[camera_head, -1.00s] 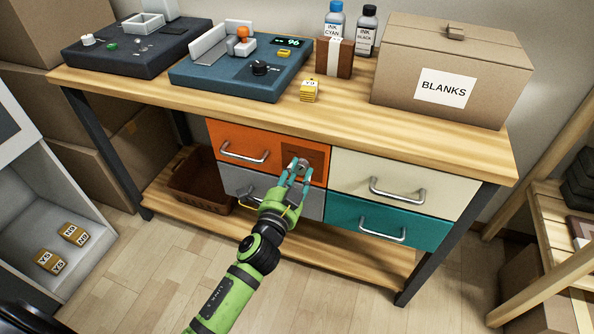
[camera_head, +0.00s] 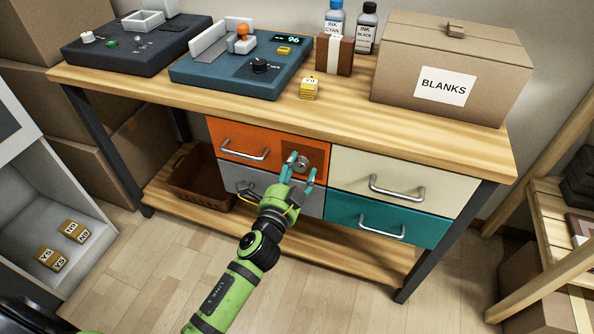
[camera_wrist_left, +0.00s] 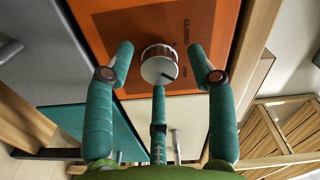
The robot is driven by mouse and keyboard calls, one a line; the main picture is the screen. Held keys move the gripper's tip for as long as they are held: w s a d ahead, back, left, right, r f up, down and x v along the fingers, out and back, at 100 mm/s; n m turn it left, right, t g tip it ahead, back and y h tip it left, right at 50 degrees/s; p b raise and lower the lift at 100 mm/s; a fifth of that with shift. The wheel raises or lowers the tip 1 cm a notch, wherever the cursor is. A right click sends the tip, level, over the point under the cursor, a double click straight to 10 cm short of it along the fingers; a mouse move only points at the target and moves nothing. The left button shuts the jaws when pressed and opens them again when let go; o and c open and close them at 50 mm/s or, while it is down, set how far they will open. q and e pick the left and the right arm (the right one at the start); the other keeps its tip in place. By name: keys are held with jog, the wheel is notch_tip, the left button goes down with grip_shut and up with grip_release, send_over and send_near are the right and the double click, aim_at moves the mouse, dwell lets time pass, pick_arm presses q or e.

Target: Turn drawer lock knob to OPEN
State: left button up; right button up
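The drawer lock knob (camera_head: 301,163) is a round silver knob on the right part of the orange drawer (camera_head: 228,138). It shows near the middle of the left wrist view (camera_wrist_left: 159,65), with a dark line on its face that slants toward the right. Small dark lettering runs beside it on the orange front, too small to read surely. My left gripper (camera_head: 304,170) is in front of the knob with its teal fingers spread. In the wrist view the two outer fingertips stand either side of the knob with visible gaps, and a third finger is below it. My right gripper is not in view.
A grey drawer (camera_head: 240,184) sits below, with a cream drawer (camera_head: 355,165) and a teal drawer (camera_head: 350,212) to the right. Their metal handles stick out. The tabletop (camera_head: 200,101) overhangs above. A brown bin (camera_head: 190,184) stands on the lower shelf.

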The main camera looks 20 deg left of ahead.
pick_arm(q)
jog(key=shift+s, duration=0.25)
jog(key=s, duration=1.1)
jog(key=shift+s+a, duration=0.2)
jog(key=shift+s, duration=0.1)
